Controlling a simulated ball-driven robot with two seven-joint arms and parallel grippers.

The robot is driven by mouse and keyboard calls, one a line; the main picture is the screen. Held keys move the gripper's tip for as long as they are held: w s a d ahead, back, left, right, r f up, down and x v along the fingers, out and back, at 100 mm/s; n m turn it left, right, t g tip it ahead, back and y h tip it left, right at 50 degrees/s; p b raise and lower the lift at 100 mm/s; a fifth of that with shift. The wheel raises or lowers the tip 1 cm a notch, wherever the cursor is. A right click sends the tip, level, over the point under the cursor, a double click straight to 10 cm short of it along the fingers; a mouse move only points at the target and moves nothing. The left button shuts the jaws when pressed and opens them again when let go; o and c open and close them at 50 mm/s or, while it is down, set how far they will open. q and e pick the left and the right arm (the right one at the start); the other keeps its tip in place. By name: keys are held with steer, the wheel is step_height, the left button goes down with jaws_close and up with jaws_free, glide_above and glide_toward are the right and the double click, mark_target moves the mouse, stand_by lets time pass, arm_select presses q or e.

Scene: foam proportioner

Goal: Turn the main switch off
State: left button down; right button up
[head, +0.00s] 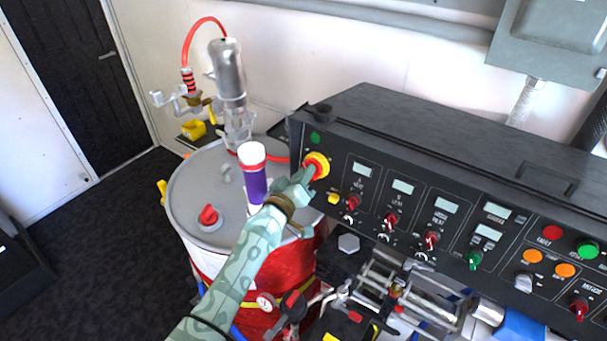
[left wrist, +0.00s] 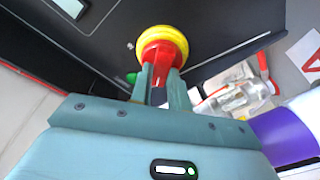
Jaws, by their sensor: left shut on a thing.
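The main switch (head: 317,166) is a red knob on a round yellow base at the left end of the black control panel (head: 415,190). My left gripper (head: 304,178) is at the switch, reaching in from the lower left. In the left wrist view the red knob (left wrist: 163,52) sits between the fingertips of my left gripper (left wrist: 160,80), and the fingers are shut on it. The yellow ring (left wrist: 165,36) shows behind the knob. The fingers partly hide the knob, so its exact angle is hard to read. My right gripper is not in view.
A grey drum (head: 200,185) with a red cap (head: 208,215) stands left of the panel. A purple bottle with a white cap (head: 251,153) is close beside my left wrist. Several small displays, red knobs and lamps fill the panel to the right. Metal pump parts (head: 395,290) lie below it.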

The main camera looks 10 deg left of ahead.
arm_select(q)
steer(key=shift+n+p, duration=0.4)
steer(key=shift+n, duration=0.3)
steer(key=c, duration=1.3)
jaws_free()
steer(key=shift+c, duration=0.2)
steer(key=p+v, duration=0.1)
steer(key=v, duration=1.5)
steer(key=shift+s, duration=0.2)
steer(key=shift+d+r, duration=0.1)
